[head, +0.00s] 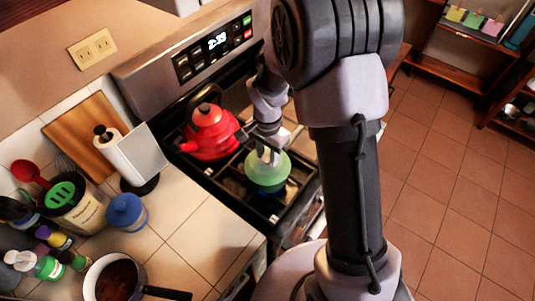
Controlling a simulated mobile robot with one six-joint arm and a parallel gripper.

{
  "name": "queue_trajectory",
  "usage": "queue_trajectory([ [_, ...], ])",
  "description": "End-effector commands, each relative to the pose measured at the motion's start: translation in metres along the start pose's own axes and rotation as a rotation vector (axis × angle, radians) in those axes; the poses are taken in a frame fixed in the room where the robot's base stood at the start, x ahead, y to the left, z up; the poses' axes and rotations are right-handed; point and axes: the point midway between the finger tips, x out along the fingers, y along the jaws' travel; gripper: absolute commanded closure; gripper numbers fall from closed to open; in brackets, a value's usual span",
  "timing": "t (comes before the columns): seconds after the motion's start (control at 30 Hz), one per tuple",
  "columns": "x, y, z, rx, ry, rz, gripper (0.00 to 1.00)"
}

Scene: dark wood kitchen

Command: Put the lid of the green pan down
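A round green pan (267,178) sits on the front part of the stove, right of a red kettle. Its upper part is pale green and looks like a lid, but I cannot clearly separate lid from pan. My gripper (267,150) is directly over the green pan, pointing down, with its fingers at the pale green top. Whether the fingers are closed on a knob there is too small and partly hidden to tell. My arm hides the right part of the stove.
The red kettle (211,132) stands close left of my gripper. A paper towel roll (124,158), a blue jar (127,212), a utensil container (80,208) and a pot with dark red contents (117,283) stand on the counter. The tiled counter (205,232) in front of the stove is clear.

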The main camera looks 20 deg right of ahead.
Motion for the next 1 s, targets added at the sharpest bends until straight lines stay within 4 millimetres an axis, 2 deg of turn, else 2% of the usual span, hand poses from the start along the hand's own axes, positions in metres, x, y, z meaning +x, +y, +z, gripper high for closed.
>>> queue_trajectory([
  [0.03,0.0,0.0,0.0,0.0,0.0,0.0,0.6],
  [0.1,-0.001,0.0,0.0,0.0,0.0,0.0,0.46],
  [0.37,-0.001,0.0,0.0,0.0,0.0,0.0,0.46],
  [0.47,-0.008,0.0,0.0,0.0,0.0,0.0,0.46],
  [0.57,-0.029,-0.001,-0.001,0.001,0.003,-0.004,0.46],
  [0.8,-0.099,-0.001,-0.001,0.0,0.003,-0.003,0.46],
  [0.9,-0.119,-0.001,-0.001,0.0,0.002,-0.003,0.46],
  [1.0,-0.13,0.0,0.0,0.0,0.001,-0.001,0.46],
])
